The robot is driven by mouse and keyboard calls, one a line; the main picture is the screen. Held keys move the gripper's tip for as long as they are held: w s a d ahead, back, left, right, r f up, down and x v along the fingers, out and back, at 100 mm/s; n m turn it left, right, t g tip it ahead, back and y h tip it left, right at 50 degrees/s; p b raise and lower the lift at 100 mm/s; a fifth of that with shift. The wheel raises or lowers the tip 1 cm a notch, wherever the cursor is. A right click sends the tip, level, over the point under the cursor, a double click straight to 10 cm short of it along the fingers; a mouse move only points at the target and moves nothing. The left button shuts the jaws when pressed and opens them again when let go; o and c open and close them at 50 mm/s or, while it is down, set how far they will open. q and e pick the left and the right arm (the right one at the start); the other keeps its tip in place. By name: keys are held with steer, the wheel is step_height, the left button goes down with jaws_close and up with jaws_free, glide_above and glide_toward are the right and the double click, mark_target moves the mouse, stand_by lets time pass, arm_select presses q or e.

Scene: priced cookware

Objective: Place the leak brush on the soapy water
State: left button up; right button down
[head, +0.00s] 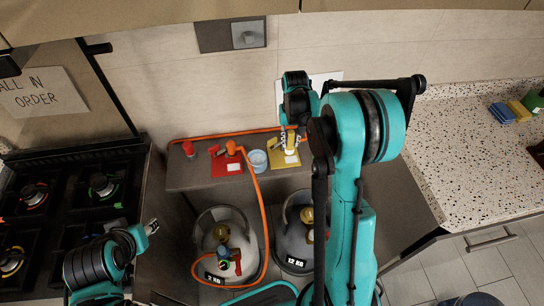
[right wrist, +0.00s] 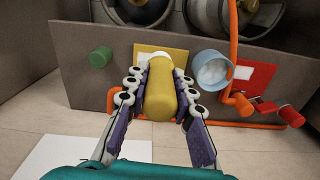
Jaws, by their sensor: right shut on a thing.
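The leak brush (right wrist: 160,92) has a thick yellow handle and a white tip. My right gripper (right wrist: 159,88) is shut on its handle, with a finger on each side; it also shows in the head view (head: 289,133). The brush is over or at the yellow mat (head: 278,161); I cannot tell whether it touches it. The soapy water is a small light-blue cup (head: 257,160), just left of the yellow mat; in the right wrist view the cup (right wrist: 212,70) is right of the brush. My left gripper (head: 151,228) is low by the stove, its jaws unclear.
A red mat (head: 219,168) with a red fitting lies left of the cup. An orange hose (head: 262,205) runs beside the cup to the gas cylinders (head: 211,268) below the shelf. A green cap (right wrist: 100,57) is near the yellow mat. The stove (head: 40,230) stands left.

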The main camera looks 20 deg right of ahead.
steer(key=s+a+r+n, duration=0.2)
steer(key=a+r, duration=0.2)
steer(key=b, duration=0.2)
glide_toward(257, 160)
step_height(257, 160, down, 2)
steer(key=shift+f+b, duration=0.15)
steer(key=shift+b, duration=0.35)
steer(key=shift+f, duration=0.3)
steer(key=shift+f, duration=0.15)
steer(key=c, duration=1.3)
jaws_free()
